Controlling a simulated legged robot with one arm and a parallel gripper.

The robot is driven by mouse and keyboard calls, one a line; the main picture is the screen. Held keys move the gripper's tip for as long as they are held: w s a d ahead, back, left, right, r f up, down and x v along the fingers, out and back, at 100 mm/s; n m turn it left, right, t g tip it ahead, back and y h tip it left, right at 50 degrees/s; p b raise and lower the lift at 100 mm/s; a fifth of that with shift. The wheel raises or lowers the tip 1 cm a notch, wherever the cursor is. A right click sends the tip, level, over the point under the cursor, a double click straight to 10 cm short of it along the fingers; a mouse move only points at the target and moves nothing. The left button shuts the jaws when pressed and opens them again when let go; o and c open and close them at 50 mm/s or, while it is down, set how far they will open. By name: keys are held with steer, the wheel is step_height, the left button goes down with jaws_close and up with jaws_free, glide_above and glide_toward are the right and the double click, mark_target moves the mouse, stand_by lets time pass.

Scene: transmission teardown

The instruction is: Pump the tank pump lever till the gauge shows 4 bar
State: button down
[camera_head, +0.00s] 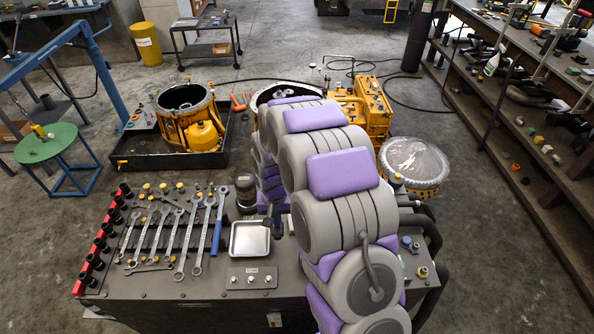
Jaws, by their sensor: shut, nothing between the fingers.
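No pump lever or gauge can be made out for certain. A yellow machine (372,108) with hoses stands on the floor behind my arm, and a lever or dial on it is too small or hidden to tell. My grey and purple arm rises from the lower right and folds over, covering the middle of the view. The dark tip of my gripper (270,217) shows partly beside the arm, near the upper right corner of a metal tray (250,252). It looks shut and empty, apart from the yellow machine.
The dark bench (200,311) in front holds several wrenches (168,225) and black sockets (102,243). A yellow housing (188,118) stands in a black tray behind it. A film-covered drum (414,167) stands right of my arm.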

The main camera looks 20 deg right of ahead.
steer(key=shift+r+p, duration=1.05)
steer(key=shift+r, duration=2.85)
steer(key=s+r+n+b, duration=0.1)
steer(key=s+r, duration=0.4)
steer(key=s, duration=0.3)
steer(key=s+r+n+b, duration=0.1)
steer(key=s+r+b, duration=0.1)
steer(key=s+r, duration=0.4)
steer(key=s+n+g+b, duration=0.1)
steer(key=s+b, duration=0.1)
steer(key=s, duration=1.8)
steer(key=shift+r+n+g, duration=0.3)
steer(key=shift+r+g, duration=0.1)
